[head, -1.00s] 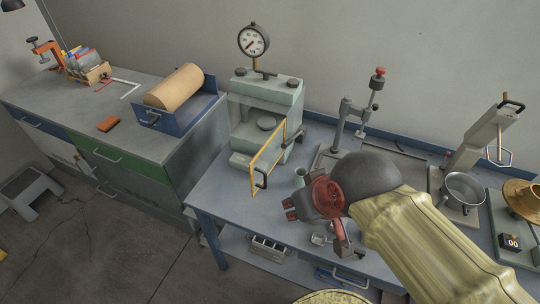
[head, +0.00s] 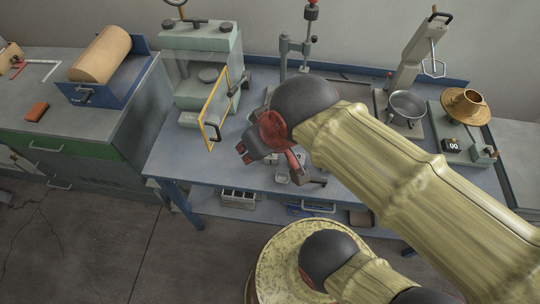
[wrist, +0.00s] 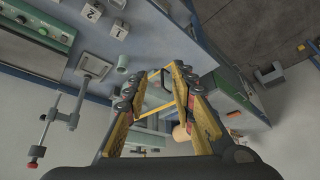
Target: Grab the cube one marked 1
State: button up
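In the wrist view, the cube marked 1 (wrist: 119,30) is a small pale block with a dark numeral on its face, lying on the bench near the top edge. A cube marked 2 (wrist: 93,11) lies to its left, and another small block (wrist: 118,4) is cut off by the top edge. My gripper (wrist: 154,80) is open, with nothing between its fingers, and apart from the cubes. In the head view, my gripper (head: 247,151) hangs over the blue bench in front of the press. My arm hides part of the bench there, and I cannot read any cube.
The pale green press (head: 200,70) with its yellow-framed door (head: 214,112) stands left of my gripper. A lever stand (head: 295,45) is behind my arm; a metal pot (head: 406,106) and scale (head: 464,150) are at right.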

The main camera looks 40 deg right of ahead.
aim_at(271, 160)
jog(key=k+j+z, duration=0.6)
jog(key=k+z, duration=0.25)
jog(key=i, duration=0.05)
